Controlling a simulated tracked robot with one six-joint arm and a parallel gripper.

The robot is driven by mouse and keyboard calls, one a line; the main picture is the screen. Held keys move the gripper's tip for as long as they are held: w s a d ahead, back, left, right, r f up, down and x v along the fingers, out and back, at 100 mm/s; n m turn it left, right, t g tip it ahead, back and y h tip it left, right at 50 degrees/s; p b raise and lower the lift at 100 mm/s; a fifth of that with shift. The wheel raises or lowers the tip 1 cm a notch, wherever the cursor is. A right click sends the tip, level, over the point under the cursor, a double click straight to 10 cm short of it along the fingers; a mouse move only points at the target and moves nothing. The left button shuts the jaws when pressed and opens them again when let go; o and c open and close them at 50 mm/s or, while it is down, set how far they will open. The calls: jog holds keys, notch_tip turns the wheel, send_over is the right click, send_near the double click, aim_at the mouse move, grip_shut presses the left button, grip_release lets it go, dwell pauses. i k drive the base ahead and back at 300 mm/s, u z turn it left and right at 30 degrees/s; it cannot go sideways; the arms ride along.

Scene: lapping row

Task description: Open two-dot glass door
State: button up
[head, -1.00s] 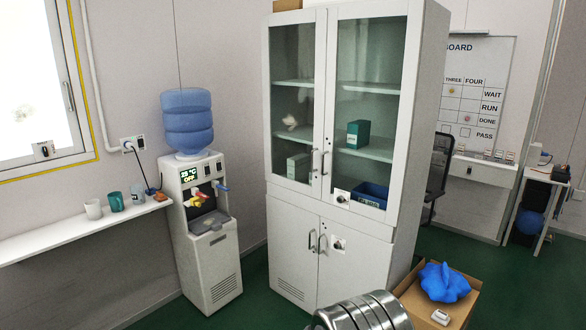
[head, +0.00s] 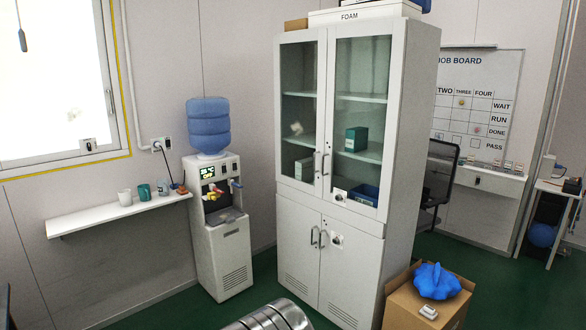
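A tall white cabinet (head: 405,120) stands in the middle of the head view. Its upper part has two glass doors side by side, a left glass door (head: 300,115) and a right glass door (head: 362,105). Both look shut, with upright handles (head: 321,164) close together at the centre seam. A small white tag with a dark mark (head: 339,195) is at the lower left of the right glass door. Behind the glass are shelves with a green box (head: 356,139) and a blue bin (head: 364,193). My gripper is not in view.
Solid lower doors (head: 345,270) look shut. A water dispenser (head: 220,240) stands left of the cabinet, beside a wall shelf with mugs (head: 100,216). An open cardboard box (head: 400,307) with a blue bag (head: 437,282) sits at the cabinet's right front. Green floor (head: 180,310) shows at front left.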

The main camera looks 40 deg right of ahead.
aim_at(397, 28)
jog(key=u, duration=0.05)
jog(key=k, duration=0.2)
jog(key=u, duration=0.05)
jog(key=i, duration=1.95)
jog(key=z, duration=0.6)
jog(key=i, duration=0.75)
jog(key=z, duration=0.85)
jog(key=i, duration=0.9)
jog(key=z, duration=0.35)
